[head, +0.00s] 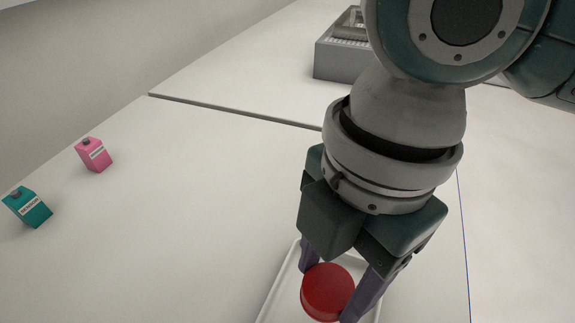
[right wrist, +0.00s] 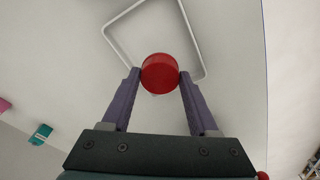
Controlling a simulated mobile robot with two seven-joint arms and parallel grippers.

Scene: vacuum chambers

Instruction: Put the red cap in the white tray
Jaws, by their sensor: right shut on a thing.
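The red cap (head: 328,291) is round and held between the purple fingers of my right gripper (head: 333,289). The right wrist view also shows the cap (right wrist: 160,73) between the two fingertips of the gripper (right wrist: 159,76). The white tray (head: 271,283) lies on the table under the cap, with its raised rim partly hidden by the gripper. In the right wrist view the tray rim (right wrist: 119,48) runs around and behind the cap. The cap appears over the near part of the tray; its height above the tray floor is hard to tell. My left gripper is not in view.
A pink carton (head: 94,155) and a teal carton (head: 28,207) stand on the table at the left. A grey box (head: 340,62) stands at the back, partly hidden by my arm. The table between the cartons and the tray is clear.

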